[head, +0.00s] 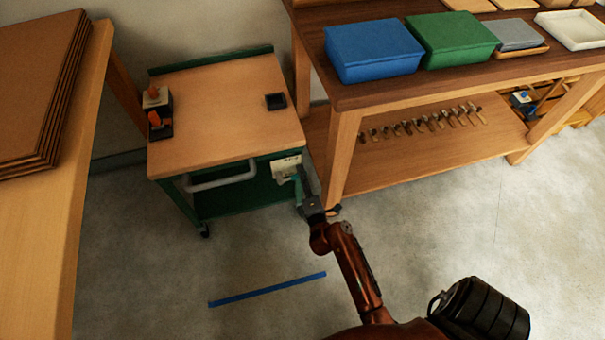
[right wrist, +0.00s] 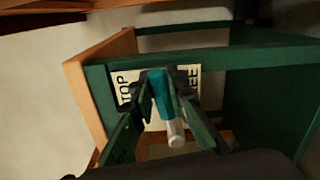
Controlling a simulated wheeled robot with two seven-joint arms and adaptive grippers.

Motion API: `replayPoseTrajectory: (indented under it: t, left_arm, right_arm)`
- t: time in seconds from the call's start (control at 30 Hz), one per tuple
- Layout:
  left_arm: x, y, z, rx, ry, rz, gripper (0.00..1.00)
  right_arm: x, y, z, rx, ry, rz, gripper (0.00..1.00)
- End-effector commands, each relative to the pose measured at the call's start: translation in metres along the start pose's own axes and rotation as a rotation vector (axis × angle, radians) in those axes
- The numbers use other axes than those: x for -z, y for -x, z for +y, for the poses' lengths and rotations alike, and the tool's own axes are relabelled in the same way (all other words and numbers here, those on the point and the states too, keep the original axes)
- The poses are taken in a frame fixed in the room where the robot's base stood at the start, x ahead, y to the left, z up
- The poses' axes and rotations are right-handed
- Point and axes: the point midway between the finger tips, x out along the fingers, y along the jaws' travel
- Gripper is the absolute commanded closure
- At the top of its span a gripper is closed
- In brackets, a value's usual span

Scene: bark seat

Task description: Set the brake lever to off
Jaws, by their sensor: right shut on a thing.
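The brake lever is a teal bar with a pale grey tip (right wrist: 176,134), seen in the right wrist view. It stands in front of a white label plate (right wrist: 150,118), between the partly covered words at left, ending "TOP", and at right, ending "EE". The plate (head: 283,166) is on the front right corner of the green cart with a wooden top (head: 215,110). My right gripper (head: 300,176) is at that corner; in the wrist view its fingers (right wrist: 160,88) are on both sides of the lever, shut on it. My left gripper is out of view.
The cart has a grey push handle (head: 220,178), and a small black tray (head: 276,101) on top. A workbench (head: 345,125) stands close on the right, a wooden table (head: 60,220) at the left. A blue strip (head: 268,289) lies on the otherwise open floor.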

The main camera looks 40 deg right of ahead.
Motion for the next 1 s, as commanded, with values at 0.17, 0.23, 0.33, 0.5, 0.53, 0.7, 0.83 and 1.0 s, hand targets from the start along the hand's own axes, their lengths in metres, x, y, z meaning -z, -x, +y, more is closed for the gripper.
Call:
replayPoseTrajectory:
  t: [0.17, 0.23, 0.33, 0.5, 0.53, 0.7, 0.83, 1.0]
  left_arm:
    - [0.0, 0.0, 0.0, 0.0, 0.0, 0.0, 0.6]
    - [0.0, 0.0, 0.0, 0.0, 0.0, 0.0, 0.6]
    - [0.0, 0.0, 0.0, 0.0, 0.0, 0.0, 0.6]
    - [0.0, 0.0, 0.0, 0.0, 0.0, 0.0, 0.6]
    - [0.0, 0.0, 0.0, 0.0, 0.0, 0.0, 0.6]
    - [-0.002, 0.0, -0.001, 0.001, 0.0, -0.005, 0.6]
    - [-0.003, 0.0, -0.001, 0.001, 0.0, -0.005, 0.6]
    - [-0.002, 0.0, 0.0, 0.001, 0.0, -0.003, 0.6]
  right_arm:
    - [-0.003, 0.0, -0.003, 0.006, -0.002, -0.005, 1.0]
    - [-0.003, 0.0, -0.003, 0.006, -0.002, -0.005, 0.82]
    - [-0.002, 0.0, -0.003, 0.005, -0.002, -0.004, 0.75]
    - [-0.001, 0.0, -0.002, 0.003, -0.001, -0.002, 0.67]
    - [-0.001, 0.0, -0.002, 0.003, -0.001, -0.002, 0.67]
    - [-0.002, 0.0, -0.001, 0.002, -0.001, -0.002, 0.67]
    - [-0.004, 0.0, 0.006, -0.002, 0.001, -0.002, 0.67]
    - [-0.007, 0.0, 0.03, -0.003, 0.003, 0.0, 0.67]
